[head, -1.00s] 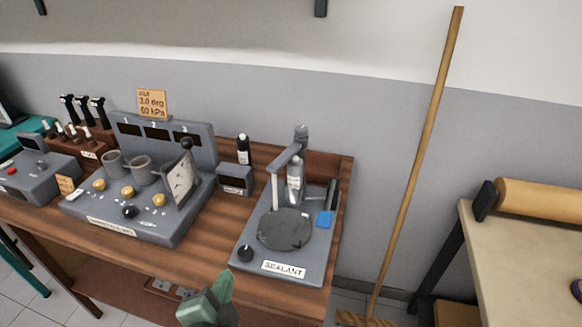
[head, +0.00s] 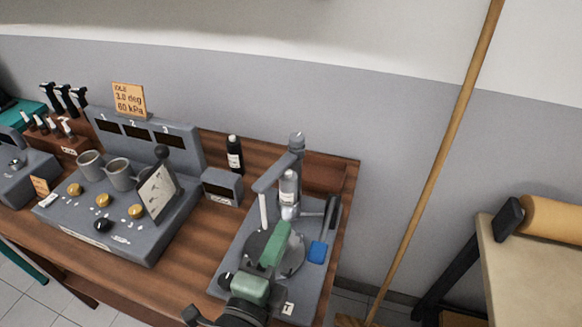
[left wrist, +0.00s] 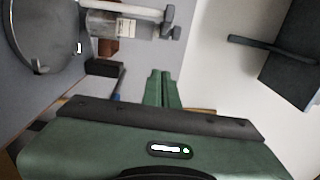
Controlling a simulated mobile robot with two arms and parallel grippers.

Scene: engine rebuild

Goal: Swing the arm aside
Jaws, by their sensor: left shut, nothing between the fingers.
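The sealant station (head: 228,260) stands at the right end of the wooden bench. Its grey swing arm (head: 274,176) reaches forward and left from a post (head: 296,146), with a thin pale rod hanging from its end over the round dark turntable (head: 256,243). A silver cartridge (head: 288,190) stands beside the post. My left gripper (head: 279,230) is shut and empty, its green fingers above the turntable in the head view and hiding part of it. In the left wrist view its closed fingers (left wrist: 161,84) point toward the cartridge (left wrist: 113,24), apart from it. My right gripper is out of view.
A blue pad (head: 318,252) lies on the station's right side. A small grey box (head: 222,187) and a dark bottle (head: 234,154) stand to the left. The control console (head: 120,215) is further left. A broom handle (head: 437,155) leans on the wall at right.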

